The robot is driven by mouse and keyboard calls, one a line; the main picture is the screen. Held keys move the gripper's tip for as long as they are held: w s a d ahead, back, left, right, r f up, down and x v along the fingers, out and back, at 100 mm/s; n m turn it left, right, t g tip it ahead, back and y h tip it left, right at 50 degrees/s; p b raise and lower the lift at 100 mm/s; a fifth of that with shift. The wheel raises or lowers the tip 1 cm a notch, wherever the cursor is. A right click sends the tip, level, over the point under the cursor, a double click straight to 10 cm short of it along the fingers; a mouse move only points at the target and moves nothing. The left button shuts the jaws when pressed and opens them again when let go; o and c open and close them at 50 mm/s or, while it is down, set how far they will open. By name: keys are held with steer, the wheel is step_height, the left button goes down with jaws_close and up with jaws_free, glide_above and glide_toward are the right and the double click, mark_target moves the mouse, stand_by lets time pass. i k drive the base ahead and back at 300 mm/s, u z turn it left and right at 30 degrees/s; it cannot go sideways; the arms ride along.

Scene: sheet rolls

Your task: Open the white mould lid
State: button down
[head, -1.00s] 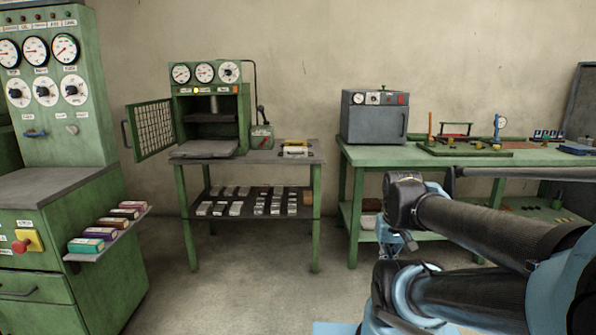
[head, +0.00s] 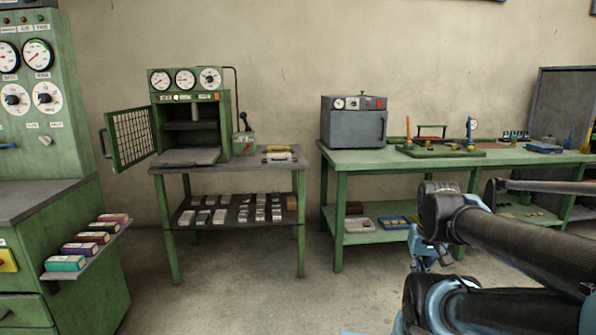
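A small white mould (head: 279,156) lies on the grey top of the press table, right of the green press. A yellowish bar shows along its top; it is too small to tell whether its lid is open or shut. My gripper (head: 428,265) hangs below the end of my black arm at the right, far from the mould and in front of the green bench. Its fingers are small and partly hidden, so their opening cannot be made out. Nothing is seen held in it.
The green press (head: 193,130) stands with its mesh door (head: 130,137) swung open to the left. A green control cabinet (head: 60,240) with a shelf of coloured boxes is at the left. A green bench (head: 370,158) bears a grey oven (head: 354,124). The floor (head: 240,295) ahead is clear.

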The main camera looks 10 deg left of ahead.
mark_target(274, 156)
steer(key=i, duration=1)
steer(key=z, duration=0.05)
